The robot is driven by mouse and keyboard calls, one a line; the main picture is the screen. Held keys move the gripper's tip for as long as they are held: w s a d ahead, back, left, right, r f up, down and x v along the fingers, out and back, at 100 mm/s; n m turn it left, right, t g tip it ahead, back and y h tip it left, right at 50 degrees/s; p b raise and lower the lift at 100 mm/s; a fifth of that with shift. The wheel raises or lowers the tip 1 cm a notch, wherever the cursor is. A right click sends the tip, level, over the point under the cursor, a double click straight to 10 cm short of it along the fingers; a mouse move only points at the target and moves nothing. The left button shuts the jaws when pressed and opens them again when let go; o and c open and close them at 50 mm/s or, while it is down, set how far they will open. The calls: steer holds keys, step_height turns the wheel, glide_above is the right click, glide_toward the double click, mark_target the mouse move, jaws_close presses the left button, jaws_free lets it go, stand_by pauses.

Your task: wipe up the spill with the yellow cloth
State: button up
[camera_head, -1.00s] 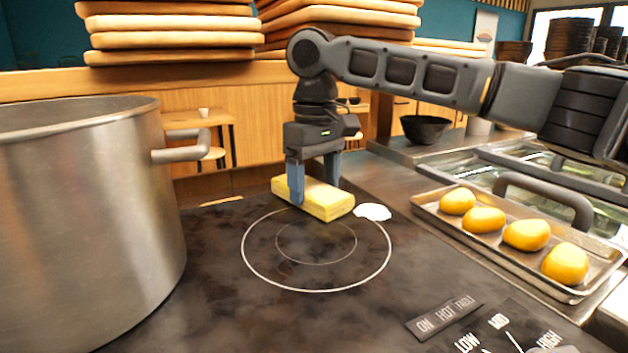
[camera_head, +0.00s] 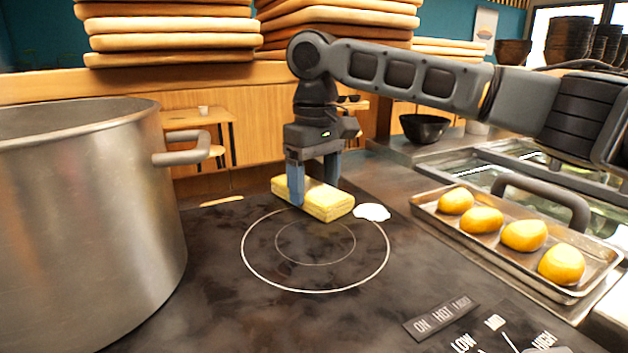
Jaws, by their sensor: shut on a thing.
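The yellow cloth (camera_head: 328,206) is a folded, thick block at the back of the dark cooktop. My gripper (camera_head: 313,190) points down and is shut on the cloth, one finger on its near side and the other behind it. The cloth is on or just above the surface; I cannot tell which. The white spill (camera_head: 372,212) is a small patch on the cooktop just right of the cloth's right end. The cloth's right end is very close to the spill's left edge. Any part of the spill behind or under the cloth is hidden.
A large steel pot (camera_head: 85,230) stands at the left. A metal tray (camera_head: 475,243) with several yellow buns lies at the right. Control labels (camera_head: 440,318) are at the front right. A black bowl (camera_head: 424,128) stands at the back right. The ringed middle of the cooktop is clear.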

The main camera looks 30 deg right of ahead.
steer(key=shift+d+f, duration=0.2)
steer(key=shift+d, duration=0.25)
steer(key=shift+a+p, duration=0.75)
steer(key=shift+w+a+f+p, duration=0.15)
steer(key=shift+a+p, duration=0.15)
steer(key=shift+a, duration=0.35)
steer(key=shift+a+f+p, duration=0.1)
steer(key=shift+a+p, duration=0.2)
steer(key=shift+a, duration=0.5)
steer(key=shift+d, duration=0.1)
